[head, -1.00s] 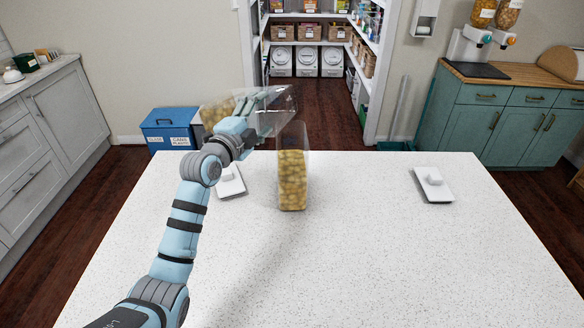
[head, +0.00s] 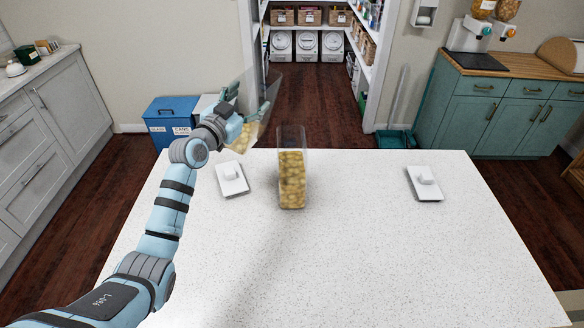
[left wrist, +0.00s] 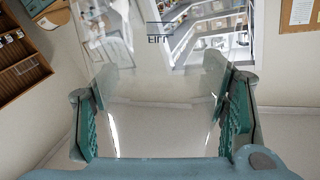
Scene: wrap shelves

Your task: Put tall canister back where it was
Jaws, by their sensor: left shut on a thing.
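My left gripper (head: 246,108) is shut on a clear, open-topped canister (head: 245,138) with some yellowish contents low in it. It holds this canister in the air over the table's far left edge, tilted with its top leaning right. In the left wrist view the gripper (left wrist: 160,115) has its teal fingers on both sides of the clear walls, with faint lettering on the far wall. A second clear tall canister (head: 291,180) stands upright on the table, mostly full of yellowish pieces. My right gripper is not in view.
The white speckled table (head: 370,250) is mostly bare. Two white lids lie on it, one left (head: 231,179) and one right (head: 424,183). A pantry with shelves (head: 306,46) is at the back.

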